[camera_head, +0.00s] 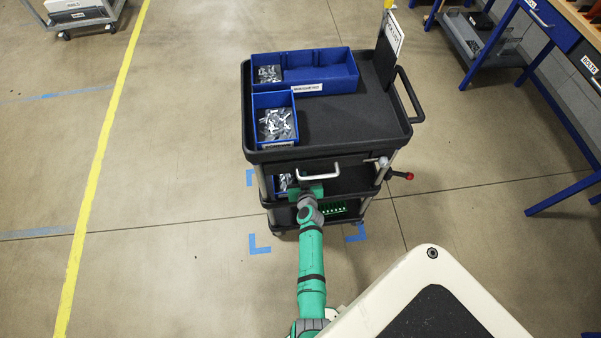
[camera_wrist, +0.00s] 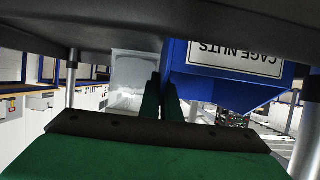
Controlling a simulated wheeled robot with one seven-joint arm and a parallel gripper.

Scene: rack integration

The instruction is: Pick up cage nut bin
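The cage nut bin (camera_wrist: 225,88) is blue with a white CAGE NUTS label, which reads upside down in the wrist view. In the head view it shows as a small blue bin (camera_head: 277,184) with metal parts, on the cart's middle shelf and partly hidden. My gripper (camera_wrist: 163,92) has its two dark green fingers close together at the left edge of the bin, one on each side of that edge. They look closed on the side wall, though the contact itself is hidden. In the head view my gripper (camera_head: 308,191) is at the shelf's front, right of the bin.
The black cart (camera_head: 345,118) carries a large blue bin (camera_head: 325,72) and a smaller blue bin of bagged parts (camera_head: 273,119) on top. Blue workbenches stand at right.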

